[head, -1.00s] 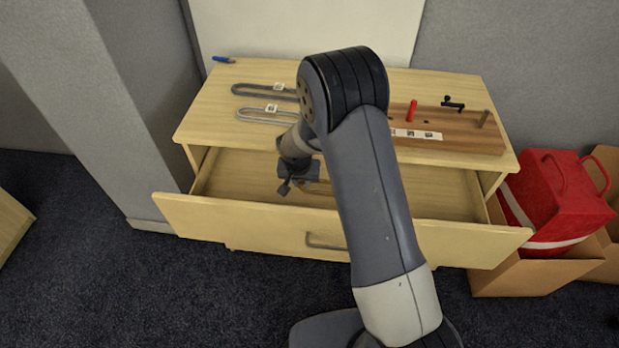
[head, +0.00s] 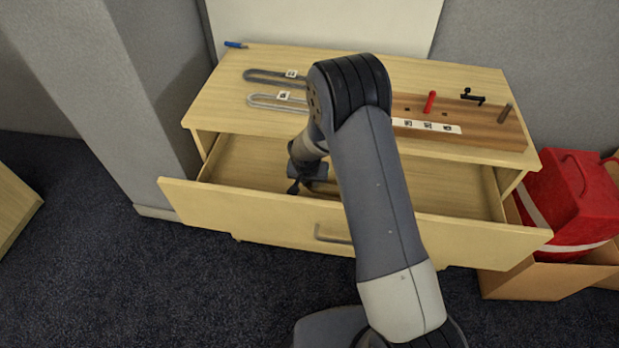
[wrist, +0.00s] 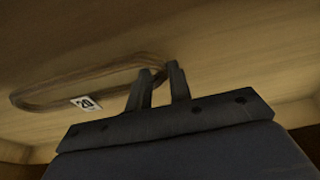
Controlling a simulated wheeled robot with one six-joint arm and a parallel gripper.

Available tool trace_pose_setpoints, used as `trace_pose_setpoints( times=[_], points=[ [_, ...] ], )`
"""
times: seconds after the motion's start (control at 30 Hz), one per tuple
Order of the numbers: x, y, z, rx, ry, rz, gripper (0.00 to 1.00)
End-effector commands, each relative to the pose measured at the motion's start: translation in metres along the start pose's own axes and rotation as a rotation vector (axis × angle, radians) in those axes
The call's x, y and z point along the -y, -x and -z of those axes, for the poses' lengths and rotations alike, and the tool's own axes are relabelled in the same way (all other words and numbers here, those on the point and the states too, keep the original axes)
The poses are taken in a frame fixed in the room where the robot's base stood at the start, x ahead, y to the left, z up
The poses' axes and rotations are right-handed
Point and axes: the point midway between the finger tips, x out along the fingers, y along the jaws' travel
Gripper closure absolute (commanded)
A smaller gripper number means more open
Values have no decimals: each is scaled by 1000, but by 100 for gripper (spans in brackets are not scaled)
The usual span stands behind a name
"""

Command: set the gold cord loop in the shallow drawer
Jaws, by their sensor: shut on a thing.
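The gold cord loop (wrist: 100,67) is a long, thin brown-gold oval with a small white tag in the wrist view. It appears to lie flat at the drawer floor. My gripper (wrist: 161,82) is shut on the loop's right end, with its fingers close together. In the head view my gripper (head: 297,184) is down inside the open shallow drawer (head: 240,168), left of its middle. My arm hides part of the drawer, and the loop is hardly visible there.
Two grey loops with white tags, a grey one (head: 258,75) and a paler one (head: 262,103), lie on the cabinet top. A red bag (head: 570,200) sits in a cardboard box beside the cabinet.

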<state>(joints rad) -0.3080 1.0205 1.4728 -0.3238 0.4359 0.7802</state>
Motion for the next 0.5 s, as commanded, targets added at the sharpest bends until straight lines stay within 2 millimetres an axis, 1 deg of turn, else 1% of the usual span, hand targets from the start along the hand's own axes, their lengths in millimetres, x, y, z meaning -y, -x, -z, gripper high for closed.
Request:
trace_pose_setpoints(
  times=[0.5],
  points=[
    [0,-3,-1,1,0,-1,100]
  ],
)
